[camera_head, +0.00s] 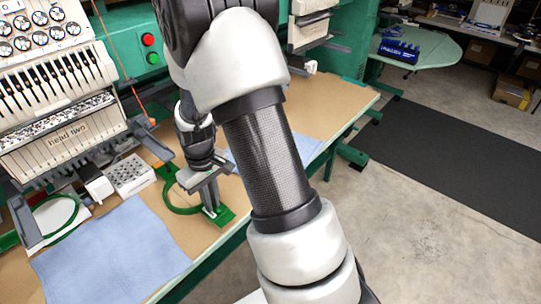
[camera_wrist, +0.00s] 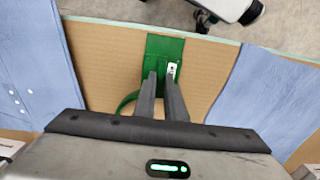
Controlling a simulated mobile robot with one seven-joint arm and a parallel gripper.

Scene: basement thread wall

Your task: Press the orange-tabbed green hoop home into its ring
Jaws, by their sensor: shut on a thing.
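My gripper (camera_head: 212,207) is shut on the green block at the hoop's near right side. In the wrist view, the fingers of my gripper (camera_wrist: 162,84) straddle the green block (camera_wrist: 165,48), which bears a white label. A curve of the hoop (camera_wrist: 124,103) shows left of the fingers; the rest is hidden. Another green ring (camera_head: 76,212) lies on white cloth at the far left. I cannot tell whether the held hoop touches the table.
Blue cloths (camera_head: 112,255) lie on both sides of the hoop on the table (camera_head: 325,100). The embroidery machine head (camera_head: 60,110) stands behind at left. A white perforated box (camera_head: 131,175) is close to the hoop. The table's front edge is just beyond the green block.

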